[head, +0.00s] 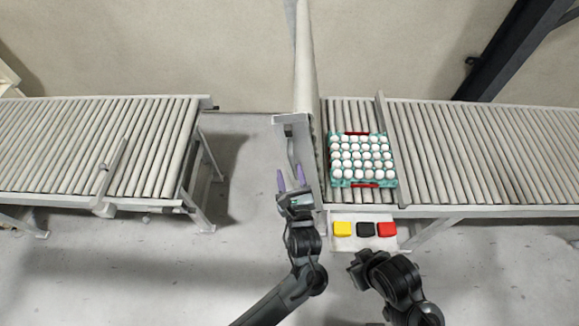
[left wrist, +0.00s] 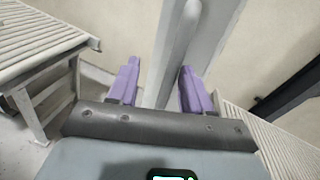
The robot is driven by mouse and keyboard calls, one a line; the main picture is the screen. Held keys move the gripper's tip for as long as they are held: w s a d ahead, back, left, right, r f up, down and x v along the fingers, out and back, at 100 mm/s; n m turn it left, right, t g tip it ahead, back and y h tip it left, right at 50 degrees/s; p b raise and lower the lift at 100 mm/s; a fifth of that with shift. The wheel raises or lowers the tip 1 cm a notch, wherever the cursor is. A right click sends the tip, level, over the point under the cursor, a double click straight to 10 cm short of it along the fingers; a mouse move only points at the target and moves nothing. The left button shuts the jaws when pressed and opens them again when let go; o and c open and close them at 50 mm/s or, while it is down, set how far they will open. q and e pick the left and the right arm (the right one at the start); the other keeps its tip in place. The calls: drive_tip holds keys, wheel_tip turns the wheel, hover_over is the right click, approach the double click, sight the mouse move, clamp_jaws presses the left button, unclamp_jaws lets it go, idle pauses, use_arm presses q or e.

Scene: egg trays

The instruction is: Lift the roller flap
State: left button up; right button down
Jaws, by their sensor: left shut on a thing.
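The roller flap (head: 305,70) stands steeply upright at the left end of the right-hand conveyor, seen almost edge-on in the head view. It also shows as a pale upright strip in the left wrist view (left wrist: 175,50). My left gripper (head: 291,178) is at the flap's near left side, by a thin handle bar (head: 291,148). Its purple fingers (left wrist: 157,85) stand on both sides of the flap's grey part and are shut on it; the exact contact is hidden.
A teal tray (head: 334,175) of white eggs sits on the right conveyor (head: 480,150), beside a raised bar. A panel with yellow (head: 342,229), black and red buttons is in front. The left conveyor (head: 90,140) stands apart, with open floor (head: 240,170) between.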

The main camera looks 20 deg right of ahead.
use_arm(q)
drive_tip(key=s, duration=0.8)
drive_tip(key=shift+a, duration=0.4)
